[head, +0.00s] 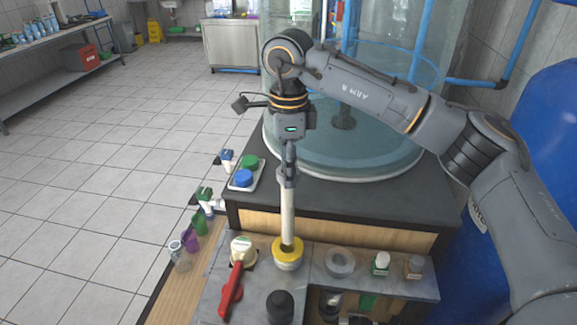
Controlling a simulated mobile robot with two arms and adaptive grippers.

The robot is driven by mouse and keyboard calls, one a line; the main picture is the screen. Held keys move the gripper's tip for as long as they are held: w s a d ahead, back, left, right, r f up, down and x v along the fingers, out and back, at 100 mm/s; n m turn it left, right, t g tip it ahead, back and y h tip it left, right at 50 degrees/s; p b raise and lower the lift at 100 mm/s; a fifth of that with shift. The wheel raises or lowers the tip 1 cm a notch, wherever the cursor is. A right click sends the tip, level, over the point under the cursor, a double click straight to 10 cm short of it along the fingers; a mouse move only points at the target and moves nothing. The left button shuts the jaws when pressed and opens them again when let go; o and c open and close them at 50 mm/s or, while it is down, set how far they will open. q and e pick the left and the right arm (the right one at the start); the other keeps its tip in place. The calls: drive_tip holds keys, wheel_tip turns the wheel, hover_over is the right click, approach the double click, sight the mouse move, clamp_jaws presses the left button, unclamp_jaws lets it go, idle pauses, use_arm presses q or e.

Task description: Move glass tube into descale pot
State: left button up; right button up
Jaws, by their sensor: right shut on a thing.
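My right gripper (287,178) points straight down and is shut on the top of a long, pale, upright tube (288,215), which I take for the glass tube. The tube's lower end meets the yellow-rimmed white pot (288,264) on the grey bench top. The yellow rim surrounds the lower end; I cannot tell how deep it sits inside. Which vessel is the descale pot is not marked legibly; a grey round vessel (340,262) stands just right of the yellow-rimmed one. My left gripper is not in view.
A red-handled valve (231,290) and a black knob (280,306) stand in front. Small bottles (381,263) stand to the right. A tray (246,180) with green and blue caps lies behind left. A large clear tank (345,150) stands behind the tube.

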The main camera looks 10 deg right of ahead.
drive_tip(key=b, duration=0.4)
hover_over(288, 232)
drive_tip(key=w, duration=0.1)
drive_tip(key=shift+w+d+f, duration=0.1)
drive_tip(key=shift+d+f, duration=0.05)
drive_tip(key=shift+f, duration=1)
drive_tip(key=shift+w+d+f, duration=0.1)
drive_tip(key=shift+f, duration=1)
drive_tip(key=shift+f, duration=0.1)
drive_tip(key=shift+f+b, duration=2.6)
drive_tip(key=shift+f, duration=1.15)
drive_tip(key=shift+f+b, duration=2.95)
drive_tip(key=shift+f, duration=0.95)
